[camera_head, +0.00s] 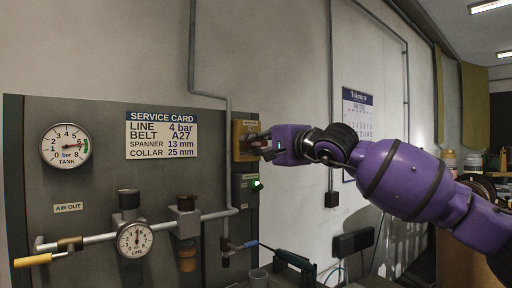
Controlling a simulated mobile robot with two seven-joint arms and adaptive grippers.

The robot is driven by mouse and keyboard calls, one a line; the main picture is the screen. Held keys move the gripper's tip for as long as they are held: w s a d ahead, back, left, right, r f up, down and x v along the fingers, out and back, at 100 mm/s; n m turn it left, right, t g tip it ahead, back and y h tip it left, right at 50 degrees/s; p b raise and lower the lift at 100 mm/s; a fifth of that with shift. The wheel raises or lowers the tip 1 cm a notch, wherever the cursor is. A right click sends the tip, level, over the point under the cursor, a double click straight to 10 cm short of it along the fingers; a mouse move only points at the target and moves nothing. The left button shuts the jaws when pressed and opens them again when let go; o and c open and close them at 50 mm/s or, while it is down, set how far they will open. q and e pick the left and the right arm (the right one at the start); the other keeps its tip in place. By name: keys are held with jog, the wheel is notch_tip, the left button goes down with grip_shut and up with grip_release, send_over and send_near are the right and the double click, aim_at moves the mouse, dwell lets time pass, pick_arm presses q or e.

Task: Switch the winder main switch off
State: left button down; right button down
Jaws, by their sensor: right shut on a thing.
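The winder main switch (243,128) is a yellow box on the right edge of the grey panel, with a small label above it. My purple right arm comes in from the right, and its gripper (264,145) is at the front of this box. The right gripper is shut on the switch handle, which the fingers mostly hide, so its turned position cannot be told. A lit green lamp (257,185) shows on the grey box just below. My left gripper is not in view.
The grey panel (90,180) carries a tank gauge (66,146), a line gauge (134,240), a service card (161,135) and pipes. A yellow-handled valve (33,260) is at lower left. A calendar (357,120) hangs on the wall behind my arm.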

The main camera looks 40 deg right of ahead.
jog(key=shift+s+r, duration=0.15)
jog(key=shift+r, duration=0.4)
jog(key=c, duration=1.8)
grip_release()
jog(key=shift+f, duration=0.1)
jog(key=shift+o, duration=0.2)
jog(key=shift+f, duration=0.2)
jog(key=shift+s+f, duration=0.1)
jog(key=shift+f, duration=0.1)
jog(key=s+d, duration=0.1)
jog(key=s, duration=1)
jog(key=shift+s+r, duration=0.25)
jog(key=shift+s, duration=0.1)
